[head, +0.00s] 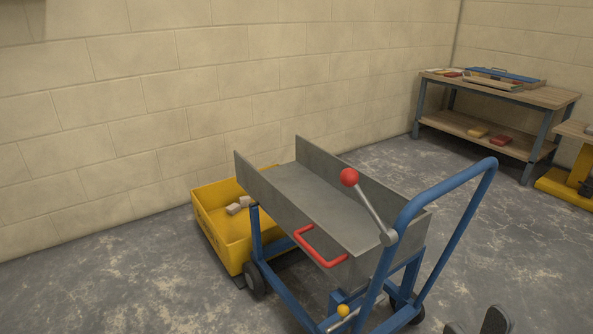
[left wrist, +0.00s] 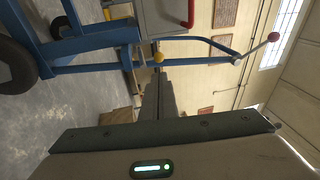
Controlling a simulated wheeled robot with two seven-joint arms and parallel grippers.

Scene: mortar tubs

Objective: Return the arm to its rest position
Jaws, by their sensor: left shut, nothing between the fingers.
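In the left wrist view my left gripper (left wrist: 158,90) is shut, its two dark fingers together with nothing between them. It points toward the blue cart frame and a yellow knob (left wrist: 159,57). My left gripper is not in the head view. My right gripper (head: 477,325) shows only as dark fingertips at the bottom edge of the head view, right of the cart; the tips are apart and nothing shows between them. The blue cart (head: 455,188) carries a grey tray (head: 310,205) with a red handle (head: 318,247) and a red-balled lever (head: 349,177).
A yellow tub (head: 238,253) holding a few grey blocks (head: 240,205) stands against the cart's left side. A wooden workbench (head: 548,96) with trays stands at the far right, beside a yellow-based stand (head: 563,190). Open concrete floor lies right of the cart and at front left.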

